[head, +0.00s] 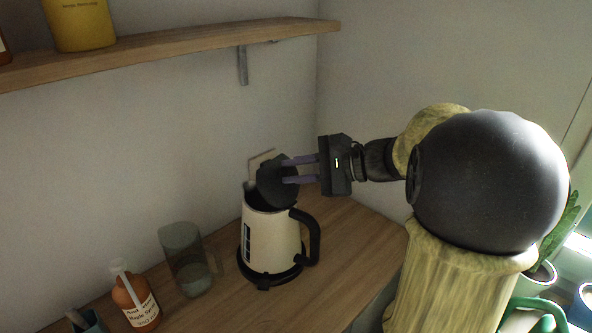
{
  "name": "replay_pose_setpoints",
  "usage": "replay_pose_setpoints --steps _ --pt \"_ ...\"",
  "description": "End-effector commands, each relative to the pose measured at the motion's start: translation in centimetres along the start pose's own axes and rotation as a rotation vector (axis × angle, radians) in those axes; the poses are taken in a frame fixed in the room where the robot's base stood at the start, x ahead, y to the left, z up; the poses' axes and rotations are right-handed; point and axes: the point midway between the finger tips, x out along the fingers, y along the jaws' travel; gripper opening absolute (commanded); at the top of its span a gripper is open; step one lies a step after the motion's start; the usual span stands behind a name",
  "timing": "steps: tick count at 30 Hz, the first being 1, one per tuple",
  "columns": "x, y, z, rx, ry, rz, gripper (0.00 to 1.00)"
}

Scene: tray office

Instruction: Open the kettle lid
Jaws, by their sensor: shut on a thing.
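The kettle (272,238) is cream-coloured with a black handle (312,238) on its right side. It stands upright on a black base (265,277) on the wooden counter. Its dark lid (273,187) is tilted up steeply at the top of the body. My gripper (288,170) reaches in from the right, with its two purplish fingers at the lid. It is shut on the lid; the exact contact is partly hidden by the lid and fingers.
A greenish transparent glass (183,252) and an orange syrup bottle (135,297) stand left of the kettle. A wooden shelf (190,50) with a yellow container (80,22) hangs above. A wall plate is partly hidden behind the lid. Plants are at the far right.

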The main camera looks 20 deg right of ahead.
Motion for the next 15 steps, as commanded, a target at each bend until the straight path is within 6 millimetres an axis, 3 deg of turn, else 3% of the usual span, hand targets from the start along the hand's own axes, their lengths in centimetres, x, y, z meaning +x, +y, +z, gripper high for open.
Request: replay_pose_setpoints --steps 5,6,8,15 --pt "0.06 0.31 -0.24 0.004 0.003 0.006 0.0" --pt "0.15 0.31 -0.17 0.004 0.002 0.007 0.28" --pt "0.29 0.3 -0.05 0.002 -0.001 0.009 0.4" --pt "0.32 0.19 0.1 0.0 -0.004 0.007 0.43"
